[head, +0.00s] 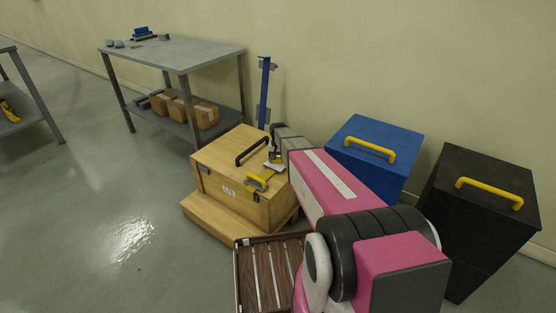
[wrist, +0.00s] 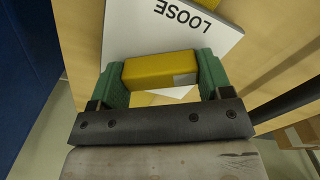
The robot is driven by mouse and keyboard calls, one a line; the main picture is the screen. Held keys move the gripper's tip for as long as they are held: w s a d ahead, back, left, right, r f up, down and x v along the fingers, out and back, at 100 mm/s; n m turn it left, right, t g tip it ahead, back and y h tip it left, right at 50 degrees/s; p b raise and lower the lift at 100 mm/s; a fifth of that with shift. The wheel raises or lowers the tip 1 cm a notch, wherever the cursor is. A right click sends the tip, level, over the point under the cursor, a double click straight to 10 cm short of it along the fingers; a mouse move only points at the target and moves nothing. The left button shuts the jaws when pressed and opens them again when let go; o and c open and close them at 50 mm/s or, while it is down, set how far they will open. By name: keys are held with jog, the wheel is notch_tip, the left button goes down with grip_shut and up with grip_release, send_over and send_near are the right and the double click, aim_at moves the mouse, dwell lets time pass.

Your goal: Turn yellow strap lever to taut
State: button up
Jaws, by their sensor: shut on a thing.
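The yellow strap lever (wrist: 158,70) lies crosswise between the green fingers of my gripper (wrist: 161,74) in the wrist view. The gripper is shut on it. Behind it is a white plate (wrist: 150,18) with the word LOOSE, upside down in this view; the rest of the plate's markings are hidden. In the head view, yellow parts (head: 257,183) show on the right part of a wooden crate (head: 225,190), and my gripper (head: 275,158) reaches over the crate top. The lever's exact angle cannot be told.
The crate has a black handle (head: 252,152) and stands on a wooden base. A blue box (head: 370,155) and a black box (head: 480,220) with yellow handles stand at right. A brown slatted tray (head: 262,275) is in front. A grey workbench (head: 175,55) stands behind. Open floor lies left.

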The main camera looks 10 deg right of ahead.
aim_at(278, 158)
jog(key=m, duration=0.6)
jog(key=shift+m, duration=0.4)
dwell(0.3)
jog(key=o, duration=0.9)
notch_tip(278, 158, up, 11)
jog(key=shift+f, duration=0.1)
jog(key=s+n, duration=0.3)
jog(key=s, duration=0.7)
jog(key=s+r+n, duration=0.1)
jog(key=s+n, duration=0.2)
jog(key=s, duration=0.8)
jog(key=s+r+n, duration=0.1)
jog(key=s+n, duration=0.2)
jog(key=s, duration=0.7)
jog(key=shift+s+a+r, duration=0.1)
jog(key=shift+s+r, duration=0.15)
jog(key=shift+s, duration=0.05)
